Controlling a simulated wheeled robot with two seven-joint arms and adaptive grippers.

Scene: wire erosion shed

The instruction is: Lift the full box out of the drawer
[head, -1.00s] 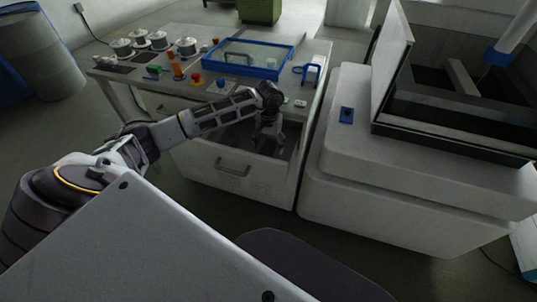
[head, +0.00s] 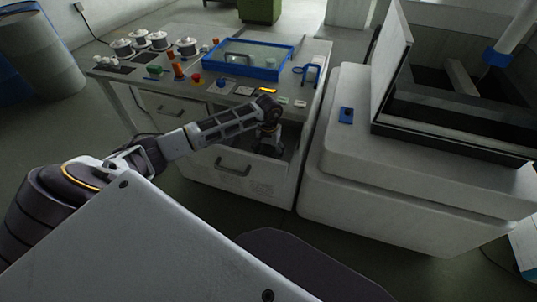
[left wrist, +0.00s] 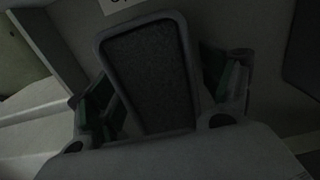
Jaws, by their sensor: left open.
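The open drawer (head: 230,182) is in the bench's front, with a dark handle on its pale face. My left gripper (head: 267,146) points down inside it, partly hidden by the drawer front. In the left wrist view, a grey-rimmed box (left wrist: 186,62), filled with dark grainy stuff, lies between the fingers of my left gripper (left wrist: 165,90). One finger is on each side of the box. The fingers are open; a gap shows at the right finger, and contact at the left one cannot be told. My right gripper is not in view.
A blue-framed tray (head: 286,62), several spools (head: 123,48) and small tools crowd the bench top (head: 197,39) above the drawer. A large white machine (head: 400,167) stands close on the right. A second, shut drawer (head: 174,106) is on the left.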

